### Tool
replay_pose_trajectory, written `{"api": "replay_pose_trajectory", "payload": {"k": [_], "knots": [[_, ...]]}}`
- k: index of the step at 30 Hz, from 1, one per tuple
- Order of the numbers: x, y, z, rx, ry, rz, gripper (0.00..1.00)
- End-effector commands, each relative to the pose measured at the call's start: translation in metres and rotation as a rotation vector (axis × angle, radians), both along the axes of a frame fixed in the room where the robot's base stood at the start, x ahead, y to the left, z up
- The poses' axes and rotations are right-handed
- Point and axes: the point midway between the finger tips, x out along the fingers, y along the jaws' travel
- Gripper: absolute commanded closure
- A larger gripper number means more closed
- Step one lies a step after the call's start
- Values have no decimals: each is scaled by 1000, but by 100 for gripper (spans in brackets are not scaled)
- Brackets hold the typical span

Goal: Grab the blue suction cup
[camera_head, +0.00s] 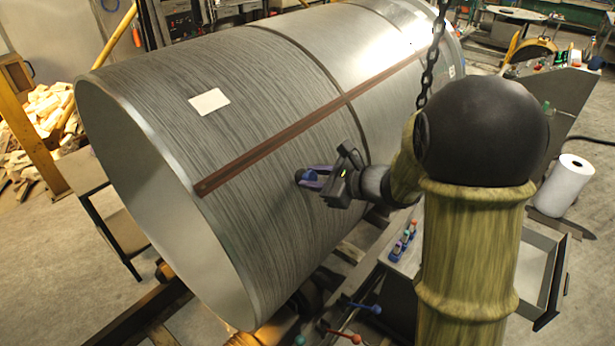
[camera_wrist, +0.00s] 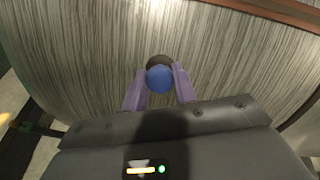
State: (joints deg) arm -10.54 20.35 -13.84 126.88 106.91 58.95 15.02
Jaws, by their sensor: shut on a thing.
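The blue suction cup (camera_wrist: 160,79) shows in the wrist view as a round blue knob in front of a dark disc, against the side of the large grey metal cylinder (camera_head: 255,95). My gripper (camera_wrist: 159,80) has its two purple fingers on either side of the blue knob, shut on it. In the head view my gripper (camera_head: 306,178) is at the cylinder's side, and its fingers hide most of the cup. The dark disc seems to touch the cylinder, though I cannot tell for sure.
A brown strip (camera_head: 290,132) runs along the cylinder above my gripper, and a white label (camera_head: 209,101) is on its left part. A chain (camera_head: 428,70) hangs at the right. Levers with blue (camera_head: 376,309) and red (camera_head: 356,339) knobs stand below. A white roll (camera_head: 565,185) stands at the right.

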Motion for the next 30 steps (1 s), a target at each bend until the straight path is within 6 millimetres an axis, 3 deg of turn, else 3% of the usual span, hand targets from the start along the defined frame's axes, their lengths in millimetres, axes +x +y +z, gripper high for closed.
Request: {"api": "replay_pose_trajectory", "payload": {"k": [8,11,21,30], "knots": [[0,1,8,2,-4,3,94],[0,1,19,1,-6,2,94],[0,0,81,0,-7,1,94],[0,0,101,0,0,1,94]]}}
